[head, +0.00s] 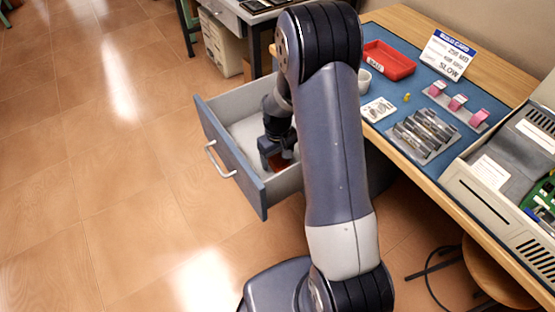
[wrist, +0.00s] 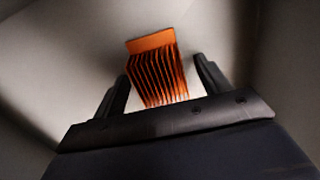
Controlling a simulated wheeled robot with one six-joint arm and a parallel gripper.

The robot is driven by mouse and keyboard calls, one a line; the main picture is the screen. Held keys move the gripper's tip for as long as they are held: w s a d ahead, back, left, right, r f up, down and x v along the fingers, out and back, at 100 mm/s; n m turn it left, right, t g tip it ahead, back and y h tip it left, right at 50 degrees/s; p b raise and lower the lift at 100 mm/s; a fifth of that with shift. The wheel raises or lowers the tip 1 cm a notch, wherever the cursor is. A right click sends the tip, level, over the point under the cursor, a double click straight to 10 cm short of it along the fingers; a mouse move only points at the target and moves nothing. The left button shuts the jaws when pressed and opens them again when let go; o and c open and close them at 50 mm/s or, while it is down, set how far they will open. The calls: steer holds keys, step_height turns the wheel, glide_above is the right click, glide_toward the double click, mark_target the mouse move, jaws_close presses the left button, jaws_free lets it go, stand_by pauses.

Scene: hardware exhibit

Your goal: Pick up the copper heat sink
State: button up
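The copper heat sink (wrist: 157,68) is an orange finned block lying on the pale drawer floor. In the wrist view it sits between the two spread fingers of my gripper (wrist: 163,85), with gaps showing at both sides. Its near end is hidden by the gripper body. In the head view my gripper (head: 278,163) is down inside the open drawer (head: 232,175), and only a small reddish-brown bit of the heat sink (head: 279,165) shows beside it.
The drawer walls surround my gripper closely. The tiled floor at left is clear.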

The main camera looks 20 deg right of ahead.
steer(key=c, duration=0.8)
steer(key=shift+r, duration=0.1)
